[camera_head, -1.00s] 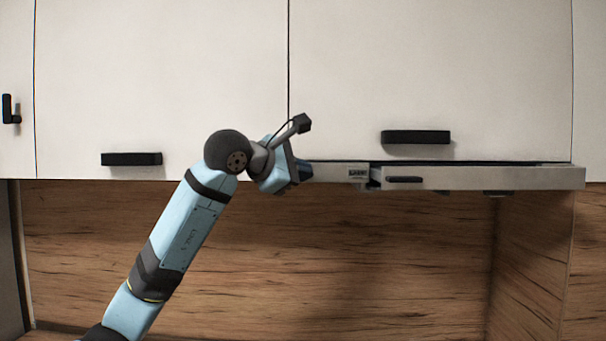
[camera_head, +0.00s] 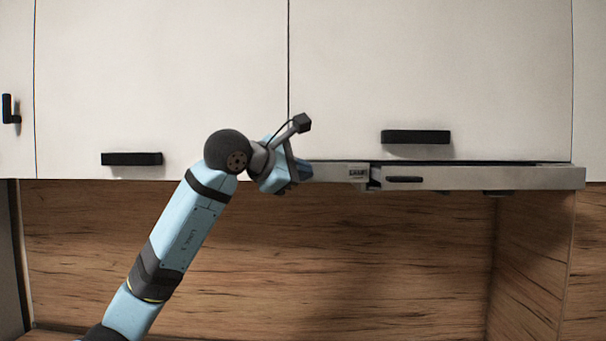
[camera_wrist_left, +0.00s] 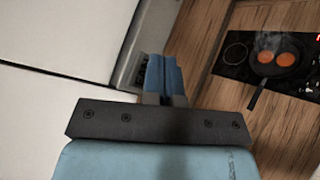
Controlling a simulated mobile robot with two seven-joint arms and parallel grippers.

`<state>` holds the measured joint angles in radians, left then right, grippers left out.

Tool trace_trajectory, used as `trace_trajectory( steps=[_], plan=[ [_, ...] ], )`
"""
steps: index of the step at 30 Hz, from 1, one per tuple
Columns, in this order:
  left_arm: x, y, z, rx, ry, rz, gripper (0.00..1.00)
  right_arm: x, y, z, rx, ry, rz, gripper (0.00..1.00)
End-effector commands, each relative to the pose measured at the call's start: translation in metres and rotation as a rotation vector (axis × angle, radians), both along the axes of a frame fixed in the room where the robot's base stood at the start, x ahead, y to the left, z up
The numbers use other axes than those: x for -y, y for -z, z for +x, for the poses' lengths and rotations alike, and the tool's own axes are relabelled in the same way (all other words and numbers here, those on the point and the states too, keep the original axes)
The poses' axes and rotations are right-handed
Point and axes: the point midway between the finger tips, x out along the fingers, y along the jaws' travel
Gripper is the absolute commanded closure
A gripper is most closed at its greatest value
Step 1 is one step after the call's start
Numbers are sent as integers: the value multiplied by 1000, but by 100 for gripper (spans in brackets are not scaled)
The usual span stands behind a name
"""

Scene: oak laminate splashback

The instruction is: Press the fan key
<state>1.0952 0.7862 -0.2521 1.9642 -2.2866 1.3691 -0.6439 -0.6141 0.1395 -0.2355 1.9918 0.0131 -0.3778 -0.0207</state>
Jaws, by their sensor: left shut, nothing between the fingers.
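A slim steel range hood (camera_head: 480,177) runs under the wall cabinets, with a small dark label (camera_head: 358,173) on its left part. My left gripper (camera_head: 308,171) is at the hood's left end, its fingers shut and empty. In the left wrist view the blue fingers (camera_wrist_left: 163,76) point at the hood's steel front (camera_wrist_left: 133,55) and overlap its edge. I cannot tell whether the tips touch it. The fan key cannot be made out; the fingers cover that part of the hood. My right gripper is not in view.
White cabinets (camera_head: 430,70) with black handles (camera_head: 416,137) stand above the hood. Below, the wooden splashback (camera_head: 250,260) is clear. In the left wrist view a steaming pan (camera_wrist_left: 277,68) with round orange-brown food sits on a black hob (camera_wrist_left: 236,66).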

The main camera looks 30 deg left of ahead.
Motion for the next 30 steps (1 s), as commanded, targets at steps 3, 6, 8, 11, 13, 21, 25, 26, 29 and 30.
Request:
trace_trajectory(
  steps=[3, 6, 8, 11, 13, 21, 25, 26, 29, 30],
  plan=[
    [0, 0, 0, 0, 0, 0, 100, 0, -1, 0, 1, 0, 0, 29],
    [0, 0, 0, 0, 0, 0, 100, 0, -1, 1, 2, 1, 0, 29],
    [0, 0, 0, 0, 0, 0, 100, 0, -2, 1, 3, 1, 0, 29],
    [0, 0, 0, 0, 0, 0, 100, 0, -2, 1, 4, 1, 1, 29],
    [0, 0, 0, 0, 0, 0, 100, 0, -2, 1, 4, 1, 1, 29],
    [-2, 0, 3, 0, -1, 0, 100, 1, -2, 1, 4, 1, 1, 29],
    [-4, 0, 7, 0, 0, 0, 100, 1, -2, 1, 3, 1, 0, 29],
    [-4, 0, 7, 0, 0, 0, 100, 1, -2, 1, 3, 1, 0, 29],
    [-4, 0, 8, 0, 1, 0, 100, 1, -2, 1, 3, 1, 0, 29],
    [-4, 0, 8, 0, 1, 0, 100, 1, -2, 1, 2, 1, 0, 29]
  ],
)
